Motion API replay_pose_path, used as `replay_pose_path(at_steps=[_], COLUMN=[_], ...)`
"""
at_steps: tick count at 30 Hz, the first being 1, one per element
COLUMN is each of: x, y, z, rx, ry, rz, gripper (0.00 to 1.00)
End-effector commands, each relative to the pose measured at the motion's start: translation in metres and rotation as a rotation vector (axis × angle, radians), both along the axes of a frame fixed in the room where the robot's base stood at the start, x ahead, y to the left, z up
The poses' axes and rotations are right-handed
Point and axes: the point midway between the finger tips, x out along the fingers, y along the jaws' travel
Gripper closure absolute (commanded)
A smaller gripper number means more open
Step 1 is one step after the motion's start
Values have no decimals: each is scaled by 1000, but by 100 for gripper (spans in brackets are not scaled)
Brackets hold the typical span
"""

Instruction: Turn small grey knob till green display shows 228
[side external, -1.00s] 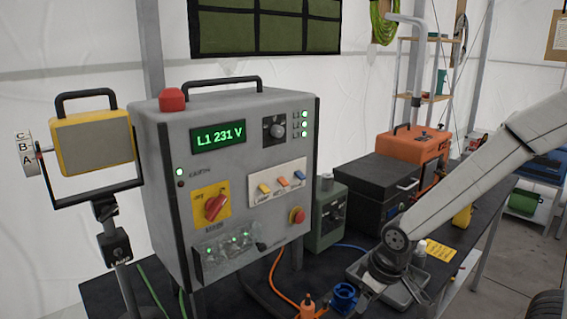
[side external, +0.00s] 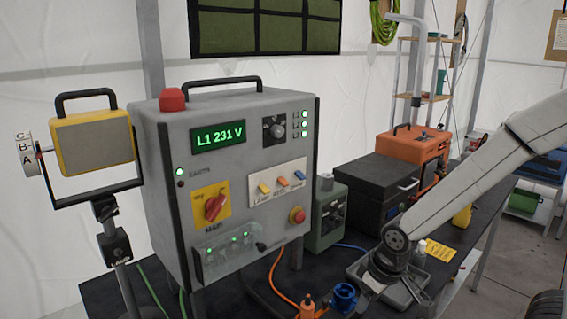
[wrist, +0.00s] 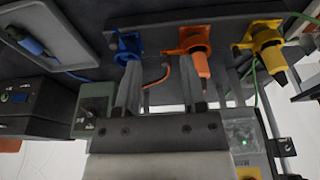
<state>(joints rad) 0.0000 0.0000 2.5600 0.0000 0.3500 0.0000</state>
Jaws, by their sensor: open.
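The green display (side external: 218,137) on the grey cabinet (side external: 165,215) reads "L1 231 V". A small grey knob (side external: 277,130) sits on a black square plate to the right of the display, beside small green lights. My gripper (wrist: 160,75) is open and empty in the wrist view, its two fingers apart. In the side view it hangs low at the right, in front of the cabinet and well below and away from the knob; its fingertips are hard to make out there. The knob cannot be made out in the wrist view.
A red main switch (side external: 215,207), coloured rocker switches (side external: 282,182) and a red button (side external: 297,215) are on the cabinet front. A green-grey box (side external: 330,215) stands to its right. Blue (wrist: 127,45), orange (wrist: 195,45) and yellow (wrist: 265,45) connectors show in the wrist view.

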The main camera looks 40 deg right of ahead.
Motion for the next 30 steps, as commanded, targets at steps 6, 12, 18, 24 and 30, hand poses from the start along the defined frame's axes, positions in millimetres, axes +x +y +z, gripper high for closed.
replay_pose_path(at_steps=[6, 12, 18, 24, 30], x=[6, 39, 97, 149, 175], y=[0, 1, 2, 1, 0], z=[3, 23, 75, 152, 229], rx=[-4, -35, -144, -348, -591], ry=[-27, -183, -485, -822, -1089], rz=[17, 112, 287, 448, 541], gripper=[24, 24, 24, 24, 24])
